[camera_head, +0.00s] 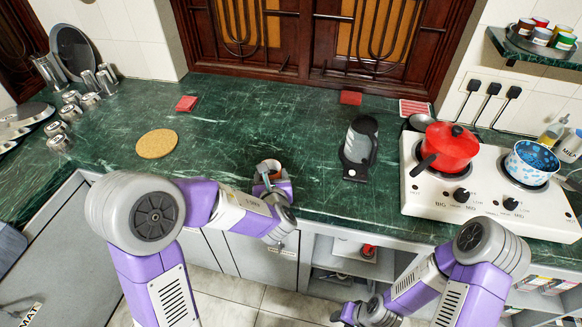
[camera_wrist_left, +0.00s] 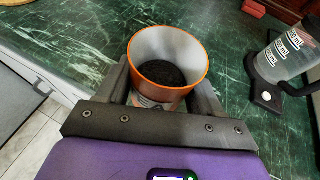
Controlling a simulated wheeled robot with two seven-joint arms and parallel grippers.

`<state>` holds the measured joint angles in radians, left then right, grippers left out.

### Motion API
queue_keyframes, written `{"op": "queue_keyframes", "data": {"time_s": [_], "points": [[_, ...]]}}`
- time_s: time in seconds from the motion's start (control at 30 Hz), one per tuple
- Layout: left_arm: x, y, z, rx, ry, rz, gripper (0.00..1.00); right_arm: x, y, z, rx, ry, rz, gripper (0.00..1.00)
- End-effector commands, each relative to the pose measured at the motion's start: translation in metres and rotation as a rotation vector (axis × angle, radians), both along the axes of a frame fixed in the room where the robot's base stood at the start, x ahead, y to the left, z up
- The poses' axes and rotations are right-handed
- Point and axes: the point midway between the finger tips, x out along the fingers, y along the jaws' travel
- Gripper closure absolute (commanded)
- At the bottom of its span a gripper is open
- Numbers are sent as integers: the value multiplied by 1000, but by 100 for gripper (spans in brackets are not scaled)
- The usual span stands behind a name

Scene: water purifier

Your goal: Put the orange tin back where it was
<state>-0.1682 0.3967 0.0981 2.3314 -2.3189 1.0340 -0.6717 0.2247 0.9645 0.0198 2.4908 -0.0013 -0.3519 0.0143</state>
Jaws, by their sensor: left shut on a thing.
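The orange tin (camera_head: 268,167) is held in my left gripper (camera_head: 268,178) near the front edge of the green counter. In the left wrist view the tin (camera_wrist_left: 168,62) is open at the top, with an orange rim and dark contents, and stands between the two fingers of my left gripper (camera_wrist_left: 165,90). It looks upright. Whether its base touches the counter I cannot tell. My right gripper (camera_head: 345,316) is low at the bottom of the head view, in front of the cabinets; its fingers are too unclear to judge.
A clear jug on a black base (camera_head: 358,148) stands right of the tin. A white stove (camera_head: 425,195) carries a red pot (camera_head: 450,148) and a blue pot (camera_head: 532,162). A corner shelf (camera_head: 510,45) holds several tins. A cork mat (camera_head: 157,143) lies left; the counter between is clear.

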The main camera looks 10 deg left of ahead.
Motion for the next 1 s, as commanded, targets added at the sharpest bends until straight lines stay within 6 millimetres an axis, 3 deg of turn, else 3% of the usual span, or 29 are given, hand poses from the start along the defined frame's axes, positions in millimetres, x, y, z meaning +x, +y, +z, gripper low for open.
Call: {"op": "queue_keyframes", "data": {"time_s": [0.03,0.2,0.4,0.57,0.8,1.0], "points": [[20,0,0,-3,-1,15,64,0,0,-2,0,0,0,57],[76,0,7,0,1,51,64,0,0,-6,0,0,0,57],[118,9,12,5,2,91,64,0,0,-9,0,0,0,57],[130,14,7,9,4,105,64,0,0,-12,0,0,0,57],[131,14,-38,10,6,106,64,0,0,-27,0,0,0,57],[131,14,-52,10,2,105,64,0,0,-31,0,0,0,57]]}}
